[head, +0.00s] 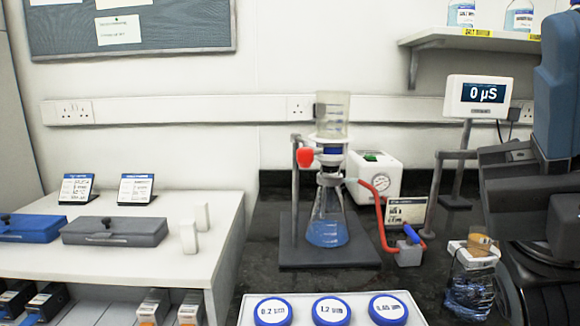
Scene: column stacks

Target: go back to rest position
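Parts of my arm stand at the right edge of the head view, with a blue link and dark joints. I cannot make out my gripper's fingertips there, and no held object shows. A filtration set stands in the middle: a clear funnel (332,108) sits above a conical flask (327,225) with blue liquid, upright on a dark base (300,253). A red clamp (305,157) is at its neck. A red hose (379,215) runs from the flask to a valve with a blue handle (411,234).
A white tray (243,306) with three blue-rimmed discs is at the front. A meter (480,96) reading 0 µS and a clear container with blue contents (468,295) stand beside my arm. A white pump (375,176) is behind. Grey (115,231) and blue (31,228) cases lie left.

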